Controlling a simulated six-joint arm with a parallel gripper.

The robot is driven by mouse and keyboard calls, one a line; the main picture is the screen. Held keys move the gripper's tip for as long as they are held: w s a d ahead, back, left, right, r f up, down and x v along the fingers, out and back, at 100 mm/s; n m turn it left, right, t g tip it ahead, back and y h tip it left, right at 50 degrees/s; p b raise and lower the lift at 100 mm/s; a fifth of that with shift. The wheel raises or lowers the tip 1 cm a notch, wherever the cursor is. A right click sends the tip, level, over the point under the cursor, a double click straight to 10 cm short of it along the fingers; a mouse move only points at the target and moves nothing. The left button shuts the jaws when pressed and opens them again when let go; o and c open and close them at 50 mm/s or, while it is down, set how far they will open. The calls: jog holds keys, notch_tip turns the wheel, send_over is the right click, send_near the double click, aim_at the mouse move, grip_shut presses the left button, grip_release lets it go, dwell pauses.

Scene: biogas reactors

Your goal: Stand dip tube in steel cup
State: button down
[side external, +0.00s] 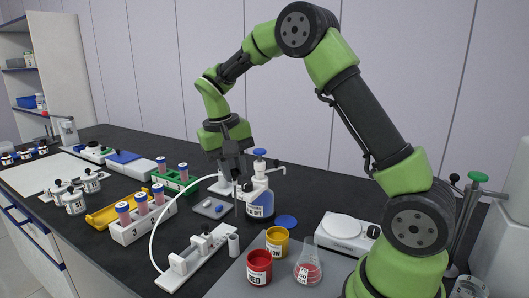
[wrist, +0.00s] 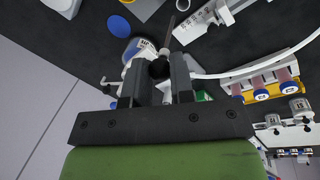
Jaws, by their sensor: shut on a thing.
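My gripper (side external: 237,180) is shut on the dip tube. In the wrist view its two fingers (wrist: 157,72) close around a round black piece at the tube's top. The thin dip tube (wrist: 170,32) sticks out beyond the fingers. In the side view the tube (side external: 237,205) hangs about upright beside the blue dye bottle, partly lost against the dark bench. The small grey steel cup (side external: 233,244) stands on the bench nearer the camera, apart from the tube. Its round open rim shows at the top edge of the wrist view (wrist: 182,5).
The blue dye bottle (side external: 260,203) stands close on the right of my gripper. A white hose (side external: 158,232) curves to a white stand (side external: 198,258). Red (side external: 259,268) and yellow (side external: 277,243) pots and a flask (side external: 308,270) are front right; tube racks (side external: 143,222) are left.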

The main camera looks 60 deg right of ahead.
notch_tip(320, 180, down, 10)
jog(key=w, duration=0.1)
jog(key=shift+a, duration=0.2)
dwell(0.6)
jog(key=shift+r, duration=0.1)
jog(key=shift+c, duration=2.1)
grip_release()
notch_tip(320, 180, up, 7)
